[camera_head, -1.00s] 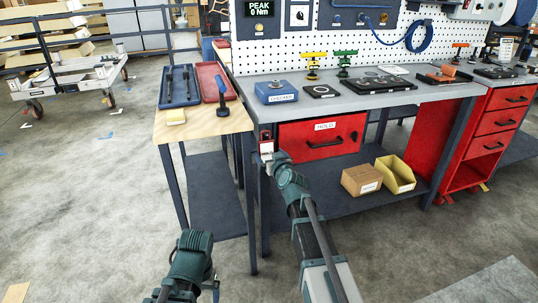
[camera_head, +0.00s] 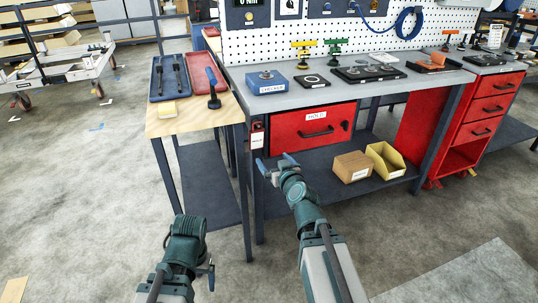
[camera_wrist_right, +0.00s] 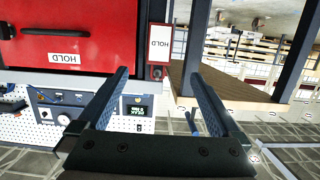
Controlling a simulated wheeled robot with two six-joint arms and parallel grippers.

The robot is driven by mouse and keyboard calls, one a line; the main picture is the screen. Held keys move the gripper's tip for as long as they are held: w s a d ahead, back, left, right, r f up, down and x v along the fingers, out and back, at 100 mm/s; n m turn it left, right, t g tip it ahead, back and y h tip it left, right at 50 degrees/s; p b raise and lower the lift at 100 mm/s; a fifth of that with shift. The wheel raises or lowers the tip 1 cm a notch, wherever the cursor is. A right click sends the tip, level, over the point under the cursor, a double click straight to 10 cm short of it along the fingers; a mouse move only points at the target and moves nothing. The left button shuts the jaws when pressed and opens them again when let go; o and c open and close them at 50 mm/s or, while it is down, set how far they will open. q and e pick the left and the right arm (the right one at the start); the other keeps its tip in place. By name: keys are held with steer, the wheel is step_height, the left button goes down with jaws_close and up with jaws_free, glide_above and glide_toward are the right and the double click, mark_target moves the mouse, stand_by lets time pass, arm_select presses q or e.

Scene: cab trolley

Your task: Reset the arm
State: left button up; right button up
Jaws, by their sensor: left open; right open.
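My left arm is folded low in the head view. Its gripper (camera_head: 211,273) is open at the lower middle, only partly visible, with nothing seen in it.
A red drawer (camera_head: 315,127) marked HOLD is shut under the workbench top (camera_head: 285,103). A cardboard box (camera_head: 352,167) and a yellow bin (camera_head: 386,160) stand on the lower shelf. A wooden side table (camera_head: 170,127) holds blue and red trays.

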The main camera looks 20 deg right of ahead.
steer(key=shift+w, duration=0.1)
steer(key=b+x, duration=0.2)
steer(key=x, duration=1.1)
steer(key=shift+w+b, duration=0.3)
steer(key=shift+b, duration=0.1)
steer(key=shift+s, duration=0.1)
